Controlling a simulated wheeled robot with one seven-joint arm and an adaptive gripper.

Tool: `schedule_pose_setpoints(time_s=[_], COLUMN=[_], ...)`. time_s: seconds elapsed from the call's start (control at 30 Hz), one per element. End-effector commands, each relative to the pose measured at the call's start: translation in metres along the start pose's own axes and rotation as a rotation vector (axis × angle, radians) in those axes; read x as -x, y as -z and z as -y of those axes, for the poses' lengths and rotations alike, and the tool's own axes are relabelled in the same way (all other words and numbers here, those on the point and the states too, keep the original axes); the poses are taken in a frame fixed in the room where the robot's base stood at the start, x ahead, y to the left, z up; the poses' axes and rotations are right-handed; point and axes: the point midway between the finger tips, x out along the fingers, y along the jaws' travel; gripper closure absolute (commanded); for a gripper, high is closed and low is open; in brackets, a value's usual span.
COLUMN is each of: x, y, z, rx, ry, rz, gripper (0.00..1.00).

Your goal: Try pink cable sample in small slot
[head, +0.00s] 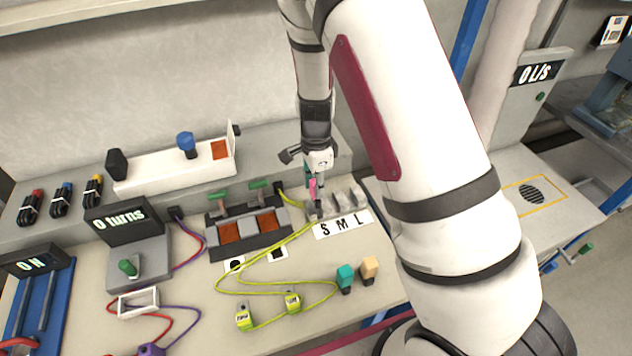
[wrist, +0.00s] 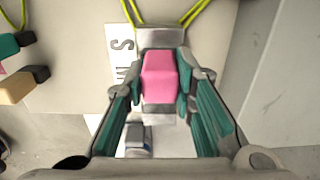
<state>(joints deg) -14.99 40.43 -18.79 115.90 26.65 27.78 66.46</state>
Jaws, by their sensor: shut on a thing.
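The pink cable sample (head: 313,186) is held upright between the fingertips of my gripper (head: 312,178). In the wrist view the pink sample (wrist: 159,76) sits between the teal finger pads of my gripper (wrist: 160,85). The white label strip (head: 342,225) reads S, M, L in front of a row of grey slot blocks (head: 337,203). The sample is at the S end of this row, over or in the small slot. Its lower end is hidden, so I cannot tell how deep it sits.
A teal sample (head: 345,276) and a tan sample (head: 369,268) stand on the table in front of the slots. Yellow-green cables (head: 262,283) lie to the left. A grey unit with orange panels (head: 248,228) stands left of the slots.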

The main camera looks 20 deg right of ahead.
Motion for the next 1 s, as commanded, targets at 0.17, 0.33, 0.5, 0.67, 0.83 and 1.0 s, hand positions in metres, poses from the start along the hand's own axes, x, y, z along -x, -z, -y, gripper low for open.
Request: schedule_pose_setpoints(time_s=[0.17, 0.33, 0.5, 0.67, 0.83, 1.0], x=[-0.005, -0.009, -0.012, -0.016, -0.02, -0.024], y=[0.0, 0.0, 0.0, 0.0, 0.0, 0.0], z=[0.0, 0.0, 0.0, 0.0, 0.0, 0.001], rx=[0.0, 0.0, -0.001, -0.002, -0.002, -0.002], ry=[0.0, 0.0, 0.0, 0.0, 0.0, 0.001], rz=[0.0, 0.0, 0.0, 0.0, 0.0, 0.0], gripper=[1.0, 1.0, 1.0, 1.0, 1.0, 1.0])
